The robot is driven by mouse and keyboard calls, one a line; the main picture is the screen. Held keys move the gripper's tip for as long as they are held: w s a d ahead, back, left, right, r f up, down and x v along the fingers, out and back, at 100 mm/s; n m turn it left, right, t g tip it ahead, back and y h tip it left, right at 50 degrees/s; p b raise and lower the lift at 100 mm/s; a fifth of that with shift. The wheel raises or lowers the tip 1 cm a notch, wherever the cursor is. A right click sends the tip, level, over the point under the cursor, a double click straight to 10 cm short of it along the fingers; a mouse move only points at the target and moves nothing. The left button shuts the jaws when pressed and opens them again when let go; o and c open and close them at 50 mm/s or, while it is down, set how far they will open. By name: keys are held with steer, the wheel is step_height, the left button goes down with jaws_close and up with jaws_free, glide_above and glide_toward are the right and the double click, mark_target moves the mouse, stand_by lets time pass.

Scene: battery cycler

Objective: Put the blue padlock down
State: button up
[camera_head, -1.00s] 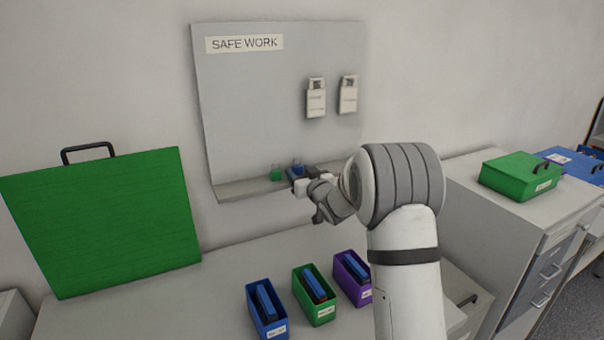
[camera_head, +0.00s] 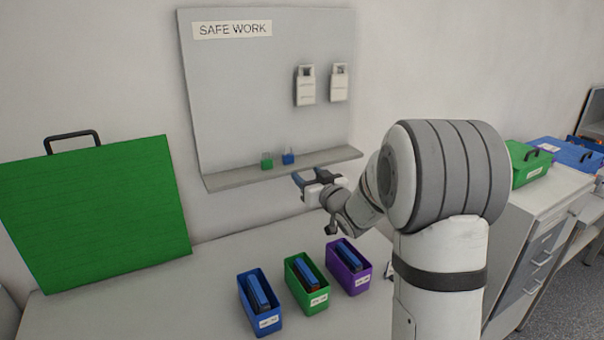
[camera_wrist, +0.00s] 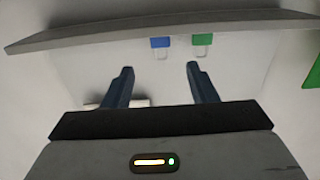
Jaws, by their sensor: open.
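The blue padlock (camera_head: 288,158) stands on the shelf (camera_head: 240,178) of the SAFE WORK board, just right of a green padlock (camera_head: 267,161). In the wrist view the blue padlock (camera_wrist: 160,43) and the green padlock (camera_wrist: 203,39) both show beyond the fingertips. My gripper (camera_head: 312,178) is open and empty, in front of the shelf and apart from the blue padlock. In the wrist view my gripper (camera_wrist: 160,70) has its two fingers spread with nothing between them.
Two white tags (camera_head: 305,86) hang on the board (camera_head: 235,85). Blue, green (camera_head: 308,287) and purple bins stand on the bench below. A large green case (camera_head: 95,215) leans at the left. Clear bench lies between case and bins.

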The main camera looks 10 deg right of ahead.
steer(key=s+f+m+g+h, duration=0.1)
steer(key=s+g, duration=0.6)
steer(key=s, duration=1.2)
steer(key=s+f+m+g+h, duration=0.2)
steer(key=s+f+g+h, duration=0.2)
steer(key=s, duration=1.5)
steer(key=f+g, duration=0.1)
steer(key=g, duration=0.2)
steer(key=shift+s+d+f+m+h, duration=0.3)
steer(key=shift+s+f, duration=0.1)
steer(key=shift+c, duration=0.3)
